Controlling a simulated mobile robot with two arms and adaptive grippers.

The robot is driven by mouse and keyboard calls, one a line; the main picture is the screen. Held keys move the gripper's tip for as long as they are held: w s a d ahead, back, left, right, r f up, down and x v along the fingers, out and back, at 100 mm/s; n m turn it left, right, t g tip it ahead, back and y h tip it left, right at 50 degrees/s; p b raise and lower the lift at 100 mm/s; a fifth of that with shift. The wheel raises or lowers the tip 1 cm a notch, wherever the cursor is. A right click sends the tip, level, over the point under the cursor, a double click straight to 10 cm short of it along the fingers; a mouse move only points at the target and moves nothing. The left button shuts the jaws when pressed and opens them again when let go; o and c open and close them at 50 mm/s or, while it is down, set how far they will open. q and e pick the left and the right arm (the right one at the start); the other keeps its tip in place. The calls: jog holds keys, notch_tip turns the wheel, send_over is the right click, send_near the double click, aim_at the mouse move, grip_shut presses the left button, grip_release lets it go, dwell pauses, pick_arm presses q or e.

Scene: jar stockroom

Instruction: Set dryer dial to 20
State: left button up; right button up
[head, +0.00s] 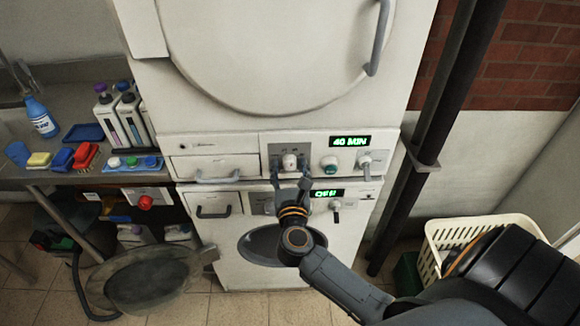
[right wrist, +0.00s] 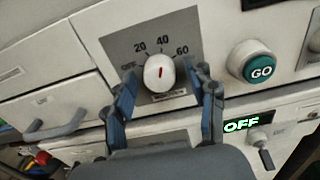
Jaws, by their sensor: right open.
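The dryer dial is a white knob (right wrist: 159,73) with a red mark, on a grey plate (right wrist: 118,47) labelled OFF, 20, 40 and 60. The red mark looks turned toward 40, and the upper green display (head: 350,142) reads 40 MIN. The knob also shows in the head view (head: 289,162). My right gripper (right wrist: 168,92) is open, with a blue-padded finger on each side of the knob; I cannot tell whether they touch it. In the head view my right gripper (head: 290,178) reaches up to the dial from below. My left gripper is not in view.
A teal GO button (right wrist: 256,64) sits right of the dial. A lower display (head: 327,193) reads OFF. The round dryer door (head: 270,50) is above. A counter with bottles and brushes stands left, a white basket (head: 480,232) and dark pipe (head: 440,120) right.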

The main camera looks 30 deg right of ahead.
jog(key=c, duration=1.2)
jog(key=shift+o, duration=0.2)
jog(key=shift+s+r+n+p, duration=0.1)
jog(key=shift+n+p, duration=0.6)
jog(key=n+p, duration=0.2)
jog(key=n, duration=0.1)
jog(key=shift+p, duration=0.35)
pick_arm(q)
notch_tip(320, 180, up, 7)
jog(key=p, duration=0.3)
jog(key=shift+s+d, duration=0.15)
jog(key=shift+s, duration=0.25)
pick_arm(e)
jog(key=shift+n, duration=2.2)
